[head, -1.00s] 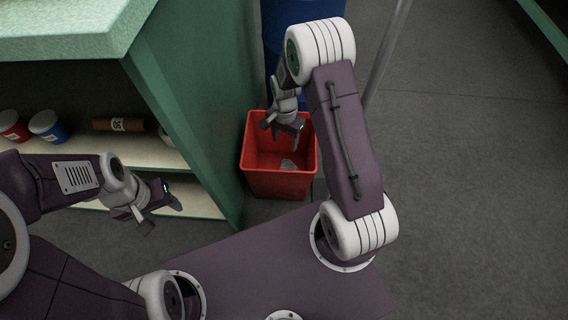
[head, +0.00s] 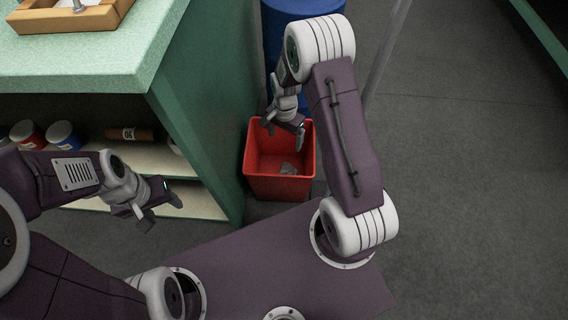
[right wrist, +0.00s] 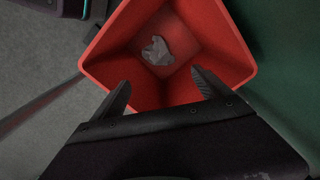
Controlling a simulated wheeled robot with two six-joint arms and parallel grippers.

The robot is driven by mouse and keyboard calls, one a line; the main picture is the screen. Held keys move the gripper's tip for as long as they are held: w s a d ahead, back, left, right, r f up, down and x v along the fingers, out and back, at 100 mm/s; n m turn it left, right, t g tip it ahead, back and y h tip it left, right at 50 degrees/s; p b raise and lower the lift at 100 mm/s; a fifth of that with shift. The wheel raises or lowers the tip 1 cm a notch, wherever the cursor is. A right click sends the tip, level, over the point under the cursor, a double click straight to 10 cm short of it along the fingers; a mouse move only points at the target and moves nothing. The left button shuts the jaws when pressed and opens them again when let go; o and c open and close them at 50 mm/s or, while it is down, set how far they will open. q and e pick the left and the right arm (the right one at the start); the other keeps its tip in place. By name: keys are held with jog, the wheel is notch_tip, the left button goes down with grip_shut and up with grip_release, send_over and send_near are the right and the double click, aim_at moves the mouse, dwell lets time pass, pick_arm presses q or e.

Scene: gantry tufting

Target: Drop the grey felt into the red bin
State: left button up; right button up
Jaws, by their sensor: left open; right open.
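The grey felt (head: 287,169) lies crumpled on the floor of the red bin (head: 279,188). In the right wrist view the felt (right wrist: 157,51) shows inside the bin (right wrist: 229,58), apart from my fingers. My right gripper (head: 283,128) is open and empty above the bin, at its back rim in the head view. In the right wrist view my right gripper's fingertips (right wrist: 161,82) stand apart over the bin's near side. My left gripper (head: 160,205) is open and empty in front of the shelf at the left.
A green bench (head: 205,120) with open shelves stands left of the bin. Its shelf holds several cans (head: 62,135) and a brown roll (head: 130,134). A wooden tray (head: 70,17) is on its top. A blue drum (head: 293,12) stands behind. The floor at right is clear.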

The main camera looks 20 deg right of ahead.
jog(key=shift+r, duration=0.1)
notch_tip(320, 180, up, 9)
jog(key=p, duration=0.5)
jog(key=shift+p, duration=0.35)
